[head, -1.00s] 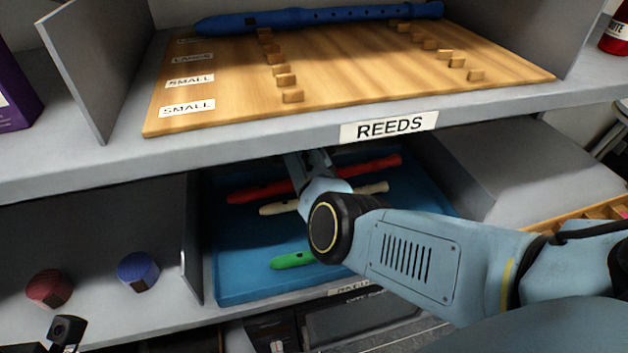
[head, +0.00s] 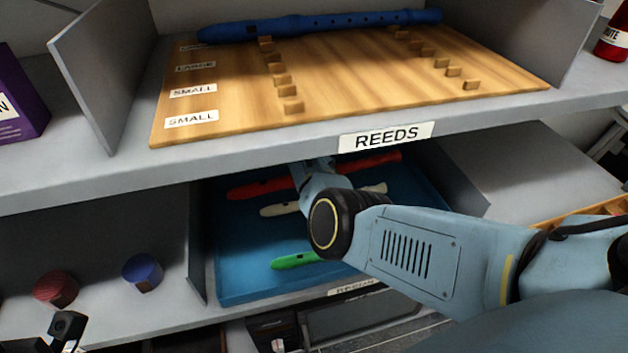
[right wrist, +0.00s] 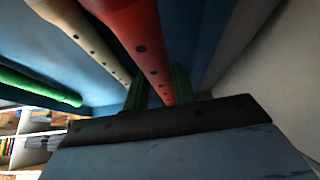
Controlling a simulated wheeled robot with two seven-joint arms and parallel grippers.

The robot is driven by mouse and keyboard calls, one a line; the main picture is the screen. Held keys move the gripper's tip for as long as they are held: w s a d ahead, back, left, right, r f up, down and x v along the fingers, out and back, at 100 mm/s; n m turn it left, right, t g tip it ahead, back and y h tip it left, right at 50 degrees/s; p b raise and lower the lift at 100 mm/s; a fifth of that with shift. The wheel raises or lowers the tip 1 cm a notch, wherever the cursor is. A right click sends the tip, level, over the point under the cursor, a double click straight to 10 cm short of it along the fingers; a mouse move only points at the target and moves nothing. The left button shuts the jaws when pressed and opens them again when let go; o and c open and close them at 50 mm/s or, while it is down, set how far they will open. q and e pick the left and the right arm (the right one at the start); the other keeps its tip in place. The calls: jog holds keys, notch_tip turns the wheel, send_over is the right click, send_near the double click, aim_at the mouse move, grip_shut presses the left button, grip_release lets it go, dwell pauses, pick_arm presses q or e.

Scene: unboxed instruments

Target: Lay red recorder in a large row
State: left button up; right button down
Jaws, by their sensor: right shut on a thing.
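The red recorder (head: 262,188) lies along the back of a blue tray (head: 235,280) on the lower shelf, seen in the head view. My right gripper (head: 318,170) reaches in under the upper shelf and covers the recorder's middle. In the right wrist view, the red recorder (right wrist: 135,38) passes between the green fingers of my right gripper (right wrist: 158,92), which are shut on it. The wooden board (head: 350,75) on the upper shelf has paired pegs and rows labelled large and small. A blue recorder (head: 320,22) lies across its back row.
A cream recorder (head: 281,209) and a green recorder (head: 294,261) lie in the tray in front of the red one. The upper shelf edge with the REEDS label (head: 386,136) overhangs the tray. A grey divider (head: 100,75) stands left of the board.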

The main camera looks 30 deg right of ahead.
jog(key=shift+r+p, duration=1.25)
jog(key=shift+r, duration=0.25)
